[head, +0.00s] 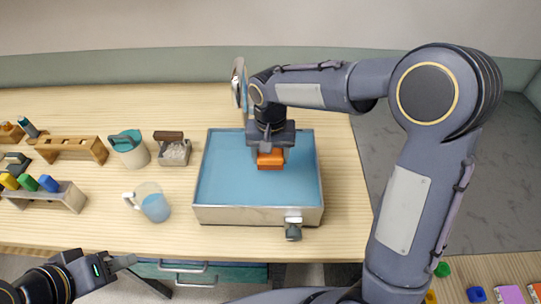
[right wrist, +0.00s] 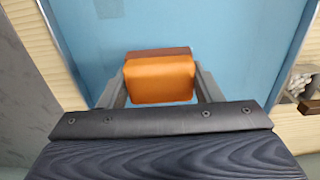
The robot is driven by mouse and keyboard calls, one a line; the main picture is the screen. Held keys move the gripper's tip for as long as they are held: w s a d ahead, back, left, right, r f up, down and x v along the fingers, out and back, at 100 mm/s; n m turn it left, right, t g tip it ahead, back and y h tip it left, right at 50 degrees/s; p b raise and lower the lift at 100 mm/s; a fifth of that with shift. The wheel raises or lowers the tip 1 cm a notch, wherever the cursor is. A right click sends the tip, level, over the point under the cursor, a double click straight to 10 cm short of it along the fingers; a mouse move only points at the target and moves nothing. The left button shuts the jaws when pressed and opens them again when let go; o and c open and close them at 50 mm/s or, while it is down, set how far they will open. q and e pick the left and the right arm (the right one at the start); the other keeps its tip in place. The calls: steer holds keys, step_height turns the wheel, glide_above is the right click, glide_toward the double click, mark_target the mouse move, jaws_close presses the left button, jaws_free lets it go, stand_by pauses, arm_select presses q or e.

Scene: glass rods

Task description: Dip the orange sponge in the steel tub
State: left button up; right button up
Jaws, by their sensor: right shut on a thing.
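The orange sponge (head: 270,159) is held in my right gripper (head: 270,150), over the blue inside of the steel tub (head: 258,215). In the right wrist view the sponge (right wrist: 160,78) sits between the two fingers, with a darker brown-orange layer along its far side. Blue fills the view beneath it. I cannot tell whether the sponge touches the water. My left gripper (head: 124,262) is at the lower left, off the table's front edge and away from the tub.
A faucet-like steel piece (head: 239,82) stands behind the tub and a small valve (head: 293,229) is on its front. To the left are a jug with blue liquid (head: 153,203), a teal-lidded pitcher (head: 129,149), a small box (head: 173,150) and wooden racks (head: 72,149).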

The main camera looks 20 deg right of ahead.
steer(key=shift+r+p, duration=2.05)
steer(key=shift+r, duration=0.55)
